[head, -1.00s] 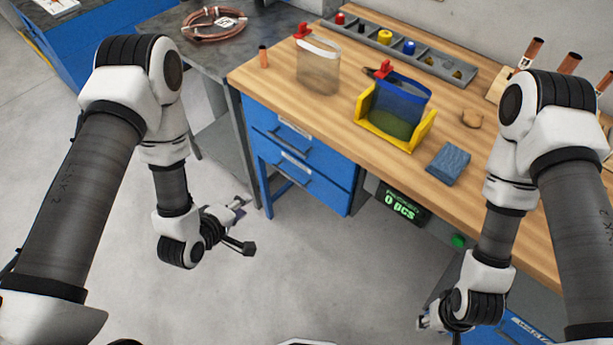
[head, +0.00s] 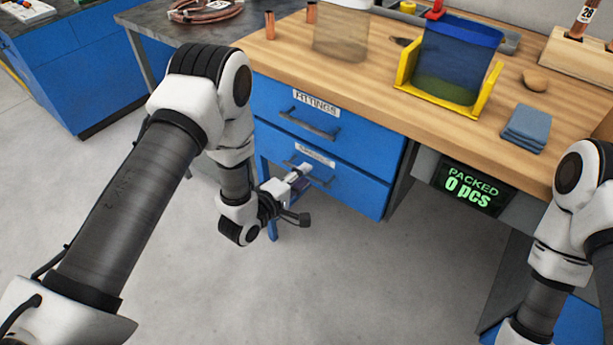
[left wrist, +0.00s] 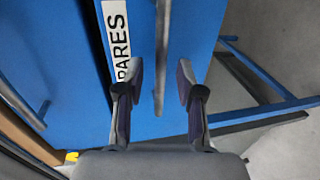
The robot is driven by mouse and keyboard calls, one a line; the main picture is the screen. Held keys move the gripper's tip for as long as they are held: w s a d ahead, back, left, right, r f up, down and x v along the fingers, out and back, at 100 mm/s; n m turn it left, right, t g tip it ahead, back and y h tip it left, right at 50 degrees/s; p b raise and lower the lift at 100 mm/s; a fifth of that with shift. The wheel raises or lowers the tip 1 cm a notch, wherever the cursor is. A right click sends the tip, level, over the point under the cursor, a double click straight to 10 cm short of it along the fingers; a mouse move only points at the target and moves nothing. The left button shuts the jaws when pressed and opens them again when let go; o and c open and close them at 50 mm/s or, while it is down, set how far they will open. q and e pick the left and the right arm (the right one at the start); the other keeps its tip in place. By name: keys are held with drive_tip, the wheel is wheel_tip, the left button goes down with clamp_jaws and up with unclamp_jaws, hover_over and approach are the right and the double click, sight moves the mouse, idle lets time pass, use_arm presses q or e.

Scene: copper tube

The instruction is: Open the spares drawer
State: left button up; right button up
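The spares drawer (head: 345,183) is the lower blue drawer under the bench and looks shut, its front in line with the drawer above. Its white label (left wrist: 117,35) reads "PARES" in the left wrist view, the first letter cut off. Its grey bar handle (left wrist: 161,60) runs upright in that view, between the two fingers of my left gripper (left wrist: 160,78). These fingers are apart, with a gap on both sides of the handle. In the head view my left gripper (head: 299,178) is in front of the drawer and partly covers its label and handle. My right gripper is out of view.
The fittings drawer (head: 300,115) is shut just above. The wooden bench top (head: 375,75) overhangs both drawers and carries a yellow holder (head: 448,104) with a blue bag and a folded cloth (head: 525,128). A packed-count display (head: 470,188) hangs at right. The floor (head: 330,270) in front is clear.

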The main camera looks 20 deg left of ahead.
use_arm(q)
drive_tip(key=shift+x, duration=0.95)
clamp_jaws()
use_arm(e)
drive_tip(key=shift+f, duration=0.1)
use_arm(q)
drive_tip(key=shift+s, duration=0.1)
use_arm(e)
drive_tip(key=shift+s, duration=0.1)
